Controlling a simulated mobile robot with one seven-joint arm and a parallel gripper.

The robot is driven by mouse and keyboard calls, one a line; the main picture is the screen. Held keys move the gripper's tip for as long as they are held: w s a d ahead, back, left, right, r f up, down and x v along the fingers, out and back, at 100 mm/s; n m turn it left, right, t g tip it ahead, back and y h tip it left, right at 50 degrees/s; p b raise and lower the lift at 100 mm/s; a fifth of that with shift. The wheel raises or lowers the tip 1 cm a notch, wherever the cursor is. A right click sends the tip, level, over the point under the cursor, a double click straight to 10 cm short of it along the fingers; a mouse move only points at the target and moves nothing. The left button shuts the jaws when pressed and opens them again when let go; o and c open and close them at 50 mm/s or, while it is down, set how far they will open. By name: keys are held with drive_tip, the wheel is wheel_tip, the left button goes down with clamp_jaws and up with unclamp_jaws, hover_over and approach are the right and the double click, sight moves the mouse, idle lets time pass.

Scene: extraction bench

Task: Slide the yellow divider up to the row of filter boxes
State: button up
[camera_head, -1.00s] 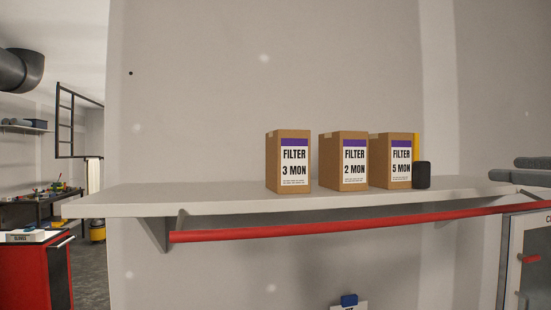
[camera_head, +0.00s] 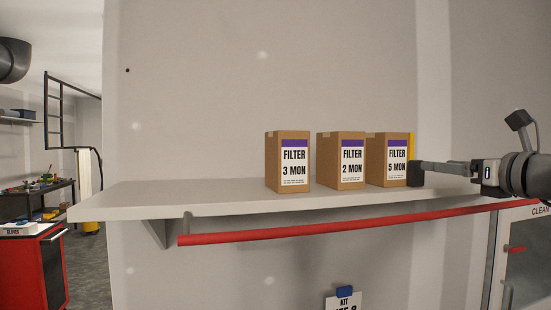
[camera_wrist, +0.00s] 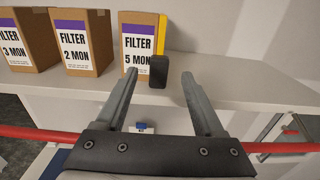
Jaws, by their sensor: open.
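The yellow divider (camera_head: 411,146) stands upright at the right end of the row, close against the FILTER 5 MON box (camera_head: 387,160); it also shows in the wrist view (camera_wrist: 162,35). A black block (camera_wrist: 159,72) is at its lower front. The FILTER 2 MON box (camera_head: 341,160) and FILTER 3 MON box (camera_head: 287,162) stand to the left. My gripper (camera_wrist: 160,76) is open. In the wrist view its fingertips lie left and right of the black block, in front of it; I cannot tell whether they touch it. In the head view a finger overlaps the block.
The white shelf (camera_head: 230,194) is bare to the left of the boxes. A red rail (camera_head: 300,232) runs along below its front edge. A wall stands behind. A small gap separates the 3 MON and 2 MON boxes.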

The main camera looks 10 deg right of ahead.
drive_tip(key=w, duration=0.3)
drive_tip(key=w+a+p, duration=0.1)
drive_tip(key=w, duration=0.1)
drive_tip(key=shift+w, duration=0.35)
clamp_jaws()
drive_tip(key=shift+d, duration=0.1)
idle(1.0)
